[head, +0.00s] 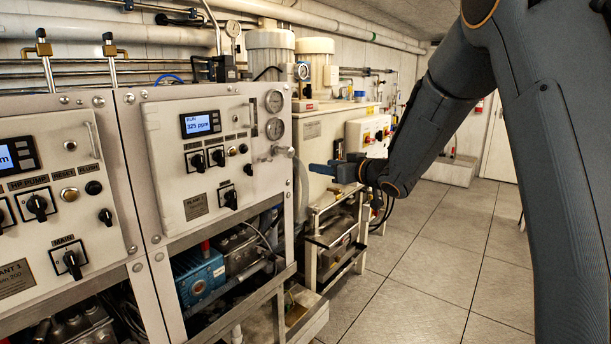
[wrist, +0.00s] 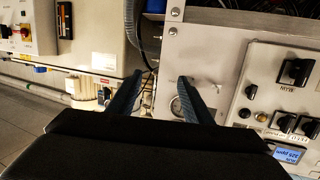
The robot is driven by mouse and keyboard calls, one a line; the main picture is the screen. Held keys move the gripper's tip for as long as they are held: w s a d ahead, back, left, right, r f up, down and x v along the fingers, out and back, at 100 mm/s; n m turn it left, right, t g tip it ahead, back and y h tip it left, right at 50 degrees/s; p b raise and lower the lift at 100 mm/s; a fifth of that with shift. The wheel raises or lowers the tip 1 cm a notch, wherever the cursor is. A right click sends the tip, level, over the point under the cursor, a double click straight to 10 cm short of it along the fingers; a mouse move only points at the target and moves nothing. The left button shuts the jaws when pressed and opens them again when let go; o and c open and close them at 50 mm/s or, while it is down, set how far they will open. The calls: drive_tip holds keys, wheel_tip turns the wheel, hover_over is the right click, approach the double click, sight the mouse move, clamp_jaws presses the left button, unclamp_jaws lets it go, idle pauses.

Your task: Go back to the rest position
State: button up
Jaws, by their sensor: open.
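My gripper (head: 322,169) is in the middle of the head view, at the end of my dark arm that comes in from the upper right. Its blue fingers point left, toward the right edge of the Plant 2 panel (head: 165,180). In the wrist view my gripper (wrist: 160,88) shows two blue fingers spread apart with nothing between them. The gripper is open and empty. A round gauge on the panel shows behind the right finger in the wrist view. I cannot tell the exact distance between the fingers and the panel.
The Plant 1 panel (head: 50,200) stands at the left. A low metal frame (head: 335,240) and a white cabinet with knobs (head: 368,135) stand behind and below my gripper. A blue pump (head: 200,277) sits under the Plant 2 panel. The tiled floor (head: 430,265) at the right is clear.

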drive_tip(key=s+d+f+m+g+h, duration=0.45)
drive_tip(key=s+d+f+h, duration=0.35)
drive_tip(key=s+d+f, duration=0.5)
drive_tip(key=s+f+m+g, duration=0.1)
drive_tip(key=s+f+g, duration=0.2)
drive_tip(key=s, duration=1.1)
drive_tip(key=s+f+m+g+h, duration=0.1)
drive_tip(key=s+f+g, duration=0.2)
drive_tip(key=s, duration=1.1)
drive_tip(key=shift+f+g, duration=0.35)
drive_tip(key=shift+g, duration=0.4)
drive_tip(key=shift+c, duration=0.5)
